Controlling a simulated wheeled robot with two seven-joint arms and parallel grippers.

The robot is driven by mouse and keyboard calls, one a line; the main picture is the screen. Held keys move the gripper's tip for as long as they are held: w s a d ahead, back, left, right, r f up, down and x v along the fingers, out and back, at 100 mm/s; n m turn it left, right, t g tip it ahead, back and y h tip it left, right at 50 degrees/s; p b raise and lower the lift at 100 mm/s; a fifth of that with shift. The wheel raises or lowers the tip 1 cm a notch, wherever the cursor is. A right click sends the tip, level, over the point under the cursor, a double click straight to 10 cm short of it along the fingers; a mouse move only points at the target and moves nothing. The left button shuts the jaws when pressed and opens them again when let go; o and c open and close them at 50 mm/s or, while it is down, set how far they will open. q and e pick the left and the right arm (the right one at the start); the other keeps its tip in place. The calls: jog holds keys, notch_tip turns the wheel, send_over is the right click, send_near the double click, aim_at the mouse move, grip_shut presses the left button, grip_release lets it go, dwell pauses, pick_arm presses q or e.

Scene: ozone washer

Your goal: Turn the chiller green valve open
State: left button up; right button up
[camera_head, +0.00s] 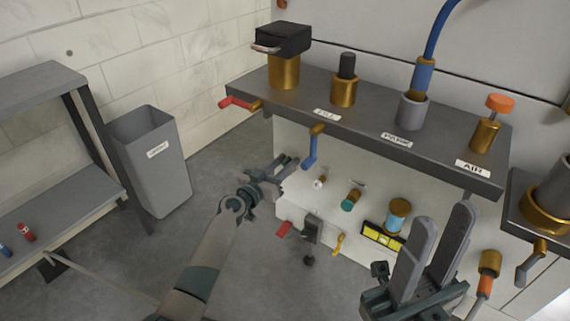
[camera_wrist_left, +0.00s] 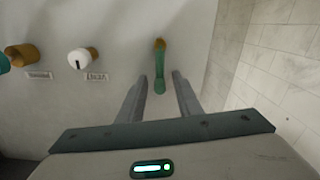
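The green valve handle (camera_wrist_left: 159,72) on its brass stem hangs down from the pale front panel in the left wrist view. My left gripper (camera_wrist_left: 160,80) is open, with one finger on each side of the handle and visible gaps to both. In the head view my left gripper (camera_head: 287,163) is at the left end of the machine's front panel. The green handle cannot be made out there, behind the fingers. My right gripper (camera_head: 444,215) is open and empty, raised in front of the panel's right part.
A white knob (camera_wrist_left: 79,59) is beside the green handle; it also shows in the head view (camera_head: 320,182). A blue-handled valve (camera_head: 310,150) hangs just above my left gripper. A teal-tipped knob (camera_head: 350,199) is further right. A grey bin (camera_head: 152,165) stands left on open floor.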

pick_arm(q)
grip_shut()
